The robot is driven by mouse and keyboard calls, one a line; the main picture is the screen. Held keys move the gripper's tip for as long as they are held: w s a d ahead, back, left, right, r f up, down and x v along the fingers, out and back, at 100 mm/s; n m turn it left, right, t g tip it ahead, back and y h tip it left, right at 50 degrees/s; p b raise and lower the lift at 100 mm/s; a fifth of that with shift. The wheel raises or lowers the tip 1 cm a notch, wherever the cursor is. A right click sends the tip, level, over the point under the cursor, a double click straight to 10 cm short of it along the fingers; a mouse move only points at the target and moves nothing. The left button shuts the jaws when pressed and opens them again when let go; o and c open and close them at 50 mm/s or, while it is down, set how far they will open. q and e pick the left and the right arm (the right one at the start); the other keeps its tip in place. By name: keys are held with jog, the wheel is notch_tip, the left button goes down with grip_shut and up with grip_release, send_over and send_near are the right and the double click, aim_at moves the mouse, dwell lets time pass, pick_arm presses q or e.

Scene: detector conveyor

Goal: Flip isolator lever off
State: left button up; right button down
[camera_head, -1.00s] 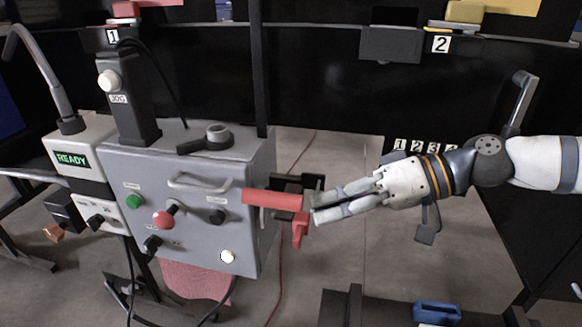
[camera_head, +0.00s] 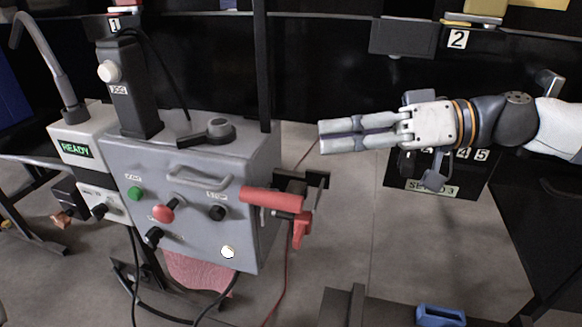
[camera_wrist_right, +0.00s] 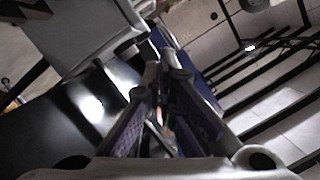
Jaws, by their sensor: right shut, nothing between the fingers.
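The isolator lever is the red handle (camera_head: 272,198) on the right side of the grey control box (camera_head: 203,222). It lies roughly level, with its grip toward the front of the box and a red bracket hanging below its right end. My right gripper (camera_head: 322,137) is shut and empty, up and to the right of the lever and apart from it. It points left, toward the box. The right wrist view shows the gripper's fingers (camera_wrist_right: 162,95) from behind, and I cannot make out the lever there. My left gripper is not in view.
The box face carries a green button (camera_head: 134,194), a red knob (camera_head: 164,214) and black knobs. A READY display (camera_head: 75,151) stands at left. A grey shelf box (camera_head: 403,37) is behind. A blue item (camera_head: 440,315) lies at lower right.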

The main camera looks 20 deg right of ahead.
aim_at(283, 202)
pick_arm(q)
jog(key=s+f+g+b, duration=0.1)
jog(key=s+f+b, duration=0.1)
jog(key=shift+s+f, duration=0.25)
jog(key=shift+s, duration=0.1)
pick_arm(e)
jog(key=w+a+f, duration=0.1)
jog(key=a+f, duration=0.4)
jog(key=a, duration=0.1)
jog(key=shift+a, duration=0.25)
